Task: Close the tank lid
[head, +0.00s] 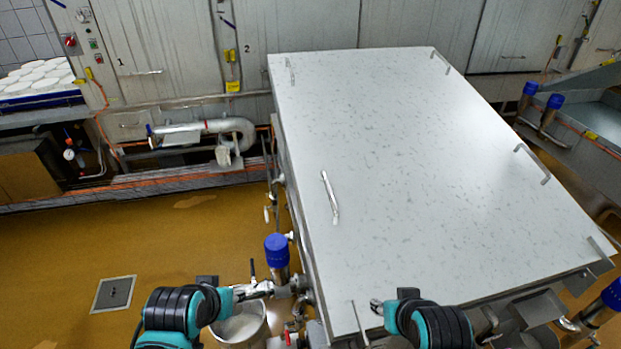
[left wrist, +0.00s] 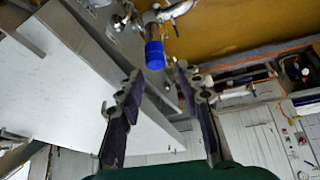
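The tank's lid (head: 430,180) is a large white, grey-speckled panel lying over the tank, with a bar handle (head: 331,197) near its left side and brackets along its right side. I cannot tell whether it sits flush all round. The left wrist view shows part of a white panel (left wrist: 60,95) at left. My left gripper (head: 262,288) is beside the tank's front left corner, near a blue-capped valve (head: 277,250). Its fingers are apart and empty in the left wrist view (left wrist: 160,95). My right gripper (head: 376,306) is at the lid's front edge; its fingers are mostly hidden.
A white bucket (head: 242,326) stands below my left gripper. Pipes (head: 205,130) run along the back wall. A floor drain (head: 113,294) lies at left, with clear brown floor around it. A metal trough (head: 590,115) stands at right.

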